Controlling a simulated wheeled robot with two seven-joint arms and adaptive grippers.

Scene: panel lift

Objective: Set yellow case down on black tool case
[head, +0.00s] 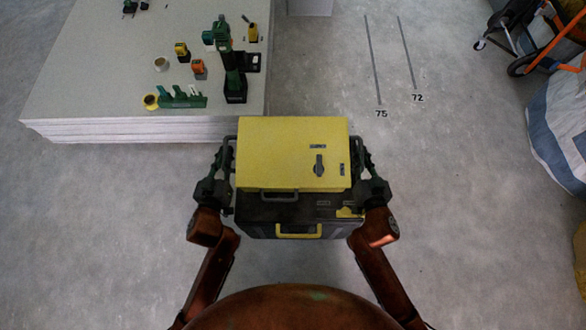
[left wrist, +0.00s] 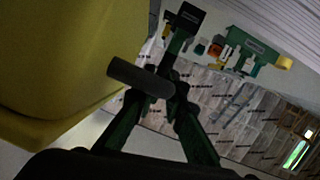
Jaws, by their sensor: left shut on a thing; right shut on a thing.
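The yellow case (head: 290,155) is level in the head view, with a dark front handle and a dark latch on top. My left gripper (head: 226,160) is shut on the bar handle at its left side, and my right gripper (head: 364,160) is shut at its right side. The left wrist view shows the dark side handle (left wrist: 138,77) at the left fingers (left wrist: 165,85). The black tool case (head: 262,212), with a yellow front handle, lies beneath and shows along the front. The yellow case hides its rear; I cannot tell whether the two touch.
A low stack of pale boards (head: 130,130) stands at the upper left, carrying green, yellow and orange tools. Its right corner is close behind the cases. The grey floor (head: 450,220) to the right is clear. An orange-framed cart (head: 540,55) and a bag (head: 560,120) stand far right.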

